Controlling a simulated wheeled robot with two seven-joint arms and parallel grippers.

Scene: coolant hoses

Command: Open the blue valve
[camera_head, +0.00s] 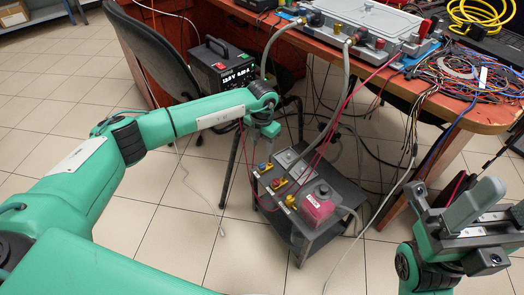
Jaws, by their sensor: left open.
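The blue valve (265,167) is a small blue-topped fitting at the back left of the unit on the low grey cart (318,240). A red fitting (280,183) and a yellow fitting (290,200) sit in the same row, nearer to me. My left gripper (262,131) hangs over the cart's back left corner, just above the blue valve in the picture. Its jaws are open, small and partly hidden by my wrist; I see no contact with the valve. My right gripper (465,208) is at the lower right, away from the cart; its jaw gap is unclear.
A pink-red box (318,206) stands on the cart. Grey hoses (343,90) and red wires run from the orange table (482,118) to the cart. A grey case (368,22) and tangled wires (465,75) lie on the table. A black chair (160,60) stands behind my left arm.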

